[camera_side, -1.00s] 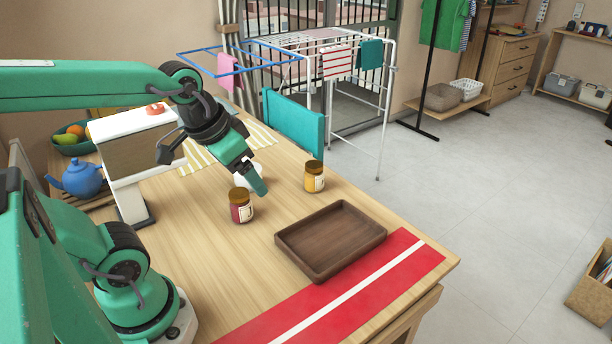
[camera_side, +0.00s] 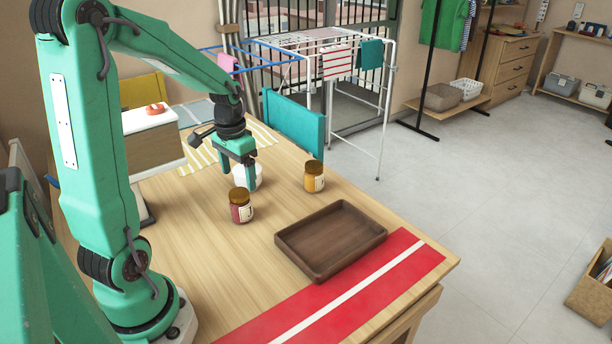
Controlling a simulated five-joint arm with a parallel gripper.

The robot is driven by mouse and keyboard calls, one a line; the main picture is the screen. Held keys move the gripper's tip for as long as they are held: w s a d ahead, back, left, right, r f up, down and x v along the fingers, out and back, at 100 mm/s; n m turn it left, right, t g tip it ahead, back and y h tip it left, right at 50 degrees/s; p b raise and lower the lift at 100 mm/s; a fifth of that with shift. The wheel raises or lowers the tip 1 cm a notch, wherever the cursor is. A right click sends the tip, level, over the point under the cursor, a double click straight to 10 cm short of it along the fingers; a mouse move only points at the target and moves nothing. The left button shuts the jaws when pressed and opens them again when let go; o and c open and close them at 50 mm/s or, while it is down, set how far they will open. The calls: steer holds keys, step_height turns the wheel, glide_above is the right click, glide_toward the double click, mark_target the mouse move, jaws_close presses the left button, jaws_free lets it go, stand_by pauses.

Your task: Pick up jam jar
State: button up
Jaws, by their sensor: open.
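A jar with dark red contents, a brown lid and a pale label (camera_side: 241,207) stands upright on the wooden table; it looks like the jam jar. A second jar with yellow-orange contents and a brown lid (camera_side: 314,178) stands upright to its right and farther back. My gripper (camera_side: 238,167) points down, open, just behind the red jar in the picture. Its fingers appear over a white cup-like thing (camera_side: 246,182) and partly hide it. I cannot tell whether they touch it. Neither jar is between the fingers.
A white-topped stand (camera_side: 150,118) with a small orange-red thing on top is at the left. A striped cloth (camera_side: 200,157) lies behind my gripper.

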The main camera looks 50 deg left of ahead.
mark_target(239, 193)
steer(key=shift+s+a+f, duration=0.1)
steer(key=shift+a+f, duration=0.75)
steer(key=shift+a, duration=0.05)
steer(key=shift+f, duration=1.3)
steer(key=shift+d+f, duration=0.1)
steer(key=shift+f, duration=2.5)
steer(key=shift+c, duration=0.2)
steer(key=c, duration=1.3)
steer(key=shift+w+r, duration=0.2)
